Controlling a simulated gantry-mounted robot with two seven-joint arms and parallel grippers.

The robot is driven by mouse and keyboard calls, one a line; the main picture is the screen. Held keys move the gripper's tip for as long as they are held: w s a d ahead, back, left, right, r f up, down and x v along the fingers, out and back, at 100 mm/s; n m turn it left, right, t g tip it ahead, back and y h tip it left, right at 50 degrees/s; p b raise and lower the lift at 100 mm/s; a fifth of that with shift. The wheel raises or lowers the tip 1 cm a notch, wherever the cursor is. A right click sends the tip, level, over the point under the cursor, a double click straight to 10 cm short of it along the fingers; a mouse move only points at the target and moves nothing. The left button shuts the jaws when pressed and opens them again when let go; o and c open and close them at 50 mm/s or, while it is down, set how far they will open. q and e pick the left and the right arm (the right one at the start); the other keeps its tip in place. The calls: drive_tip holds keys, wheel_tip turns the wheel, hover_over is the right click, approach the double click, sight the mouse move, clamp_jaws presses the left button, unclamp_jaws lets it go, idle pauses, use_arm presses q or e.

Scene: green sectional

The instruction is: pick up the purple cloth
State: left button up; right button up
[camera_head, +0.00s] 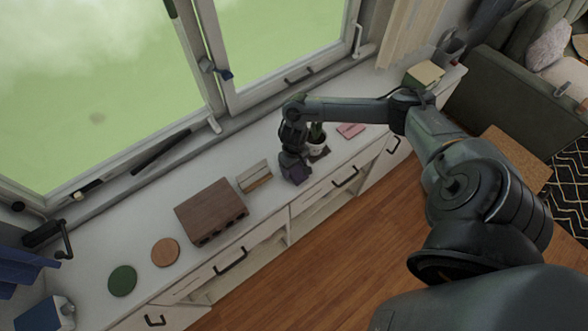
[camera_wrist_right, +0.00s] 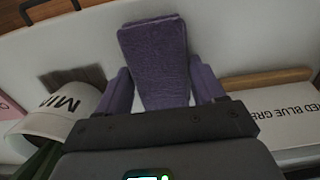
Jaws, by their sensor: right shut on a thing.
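The purple cloth (camera_wrist_right: 155,60) is a folded, soft-looking strip in the right wrist view, reaching out from between the fingers over the white top. My right gripper (camera_wrist_right: 160,88) is shut on it, with one purple-looking finger on each side. In the head view my right gripper (camera_head: 295,172) points down at the white counter, between a cream block and a potted plant. The cloth is mostly hidden under the gripper there, and I cannot tell whether it still touches the counter. My left gripper is not in view.
The white counter (camera_head: 217,172) runs under the window. A plant in a white pot (camera_head: 316,147) stands close right of the gripper, with a pink item (camera_head: 350,131) beyond. A cream block (camera_head: 254,177) and a brown box (camera_head: 211,211) lie left. Green (camera_head: 122,281) and orange (camera_head: 165,252) discs lie further left.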

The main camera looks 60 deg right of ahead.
sight(297, 168)
drive_tip(key=shift+f, duration=0.1)
drive_tip(key=shift+c, duration=0.5)
drive_tip(key=shift+r, duration=0.6)
drive_tip(key=r, duration=0.1)
drive_tip(key=s+r, duration=0.1)
drive_tip(key=r, duration=0.1)
drive_tip(key=shift+d+r, duration=0.2)
drive_tip(key=shift+r, duration=0.05)
drive_tip(key=s+d+r, duration=0.1)
drive_tip(key=s+r, duration=0.5)
drive_tip(key=s, duration=0.4)
drive_tip(key=shift+s+d+r+b, duration=0.2)
drive_tip(key=shift+s+d+b, duration=0.05)
drive_tip(key=shift+d+b, duration=0.1)
drive_tip(key=o, duration=0.5)
drive_tip(key=c, duration=0.3)
